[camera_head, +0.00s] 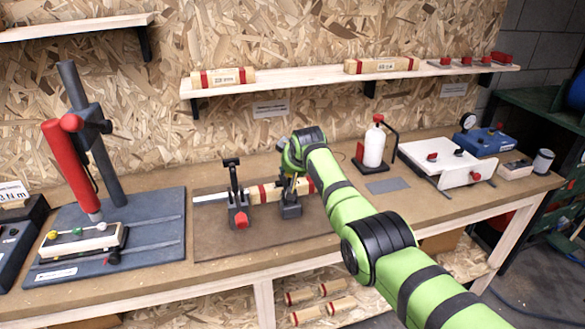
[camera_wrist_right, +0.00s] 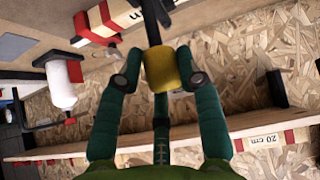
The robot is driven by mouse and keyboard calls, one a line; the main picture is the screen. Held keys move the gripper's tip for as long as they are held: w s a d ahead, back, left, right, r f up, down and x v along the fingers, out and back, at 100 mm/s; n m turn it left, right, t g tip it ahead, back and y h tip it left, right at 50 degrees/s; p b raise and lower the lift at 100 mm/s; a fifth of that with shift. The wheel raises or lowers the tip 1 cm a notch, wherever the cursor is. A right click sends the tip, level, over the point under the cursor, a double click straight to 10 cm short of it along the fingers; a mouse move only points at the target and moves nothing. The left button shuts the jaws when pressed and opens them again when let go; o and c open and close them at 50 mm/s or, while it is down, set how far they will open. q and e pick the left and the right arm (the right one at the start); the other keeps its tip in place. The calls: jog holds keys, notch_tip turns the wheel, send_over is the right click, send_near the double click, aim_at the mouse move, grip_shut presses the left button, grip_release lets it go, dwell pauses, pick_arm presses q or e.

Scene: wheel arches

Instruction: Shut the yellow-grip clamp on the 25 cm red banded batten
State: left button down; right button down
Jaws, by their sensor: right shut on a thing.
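A pale batten with red bands (camera_head: 263,193) lies on the brown board (camera_head: 230,247) on the bench, passing by two dark toggle clamps. The right clamp (camera_head: 290,210) is partly covered by my right gripper (camera_head: 292,168). In the right wrist view, its yellow grip (camera_wrist_right: 160,69) sits between the fingers of my right gripper (camera_wrist_right: 160,80), which is shut on it. The red-banded batten (camera_wrist_right: 104,25) also shows there, its label only partly readable. The left clamp (camera_head: 237,205) has an upright dark handle and a red part at its foot. My left gripper is not in view.
A red-handled press (camera_head: 68,165) stands on the left. A white bottle (camera_head: 374,148), a white board (camera_head: 430,160) and a blue box (camera_head: 482,141) stand on the right. The wall shelf (camera_head: 300,78) holds more banded battens.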

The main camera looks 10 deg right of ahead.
jog(key=shift+w+a+r, duration=0.15)
jog(key=shift+w+r, duration=0.05)
jog(key=shift+r, duration=0.3)
jog(key=c, duration=1)
grip_release()
jog(key=shift+o, duration=0.3)
jog(key=shift+w+a+f, duration=0.1)
jog(key=shift+w+f, duration=0.15)
jog(key=shift+f, duration=0.1)
jog(key=shift+s, duration=0.1)
jog(key=shift+s, duration=0.15)
jog(key=v, duration=1.1)
jog(key=shift+s+r, duration=0.25)
jog(key=shift+s, duration=0.05)
